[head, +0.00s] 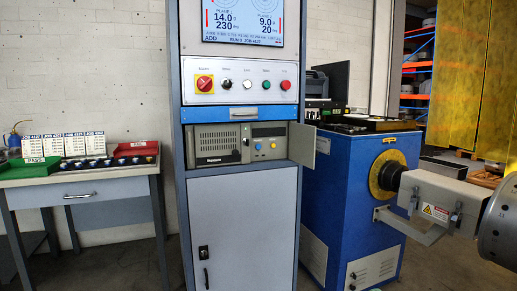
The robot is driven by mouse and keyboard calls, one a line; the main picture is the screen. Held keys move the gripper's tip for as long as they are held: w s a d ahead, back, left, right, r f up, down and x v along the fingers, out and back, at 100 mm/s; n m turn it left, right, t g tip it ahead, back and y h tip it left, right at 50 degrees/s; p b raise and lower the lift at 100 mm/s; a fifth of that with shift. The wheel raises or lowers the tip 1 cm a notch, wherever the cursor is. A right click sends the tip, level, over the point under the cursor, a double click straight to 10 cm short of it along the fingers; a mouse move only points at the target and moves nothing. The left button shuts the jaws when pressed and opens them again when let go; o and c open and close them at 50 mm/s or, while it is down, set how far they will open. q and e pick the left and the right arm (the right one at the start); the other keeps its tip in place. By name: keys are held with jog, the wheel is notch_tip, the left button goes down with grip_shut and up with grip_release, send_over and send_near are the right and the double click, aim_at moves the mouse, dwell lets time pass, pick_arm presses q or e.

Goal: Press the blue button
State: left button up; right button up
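A grey instrument (222,146) sits in the open bay of the tall grey cabinet (243,205) in the head view. The control panel (222,98) above has a red rotary switch on yellow, a dark knob, and several buttons, one green (266,85) and one red (285,85). One pale button (247,84) has a tint I cannot tell clearly. Neither of my grippers is in view.
A small door (302,145) stands open at the bay's right side. A blue machine (345,195) with a yellow ring stands to the right, and a grey flanged part (500,222) reaches the right edge. A workbench (75,194) with trays is at left.

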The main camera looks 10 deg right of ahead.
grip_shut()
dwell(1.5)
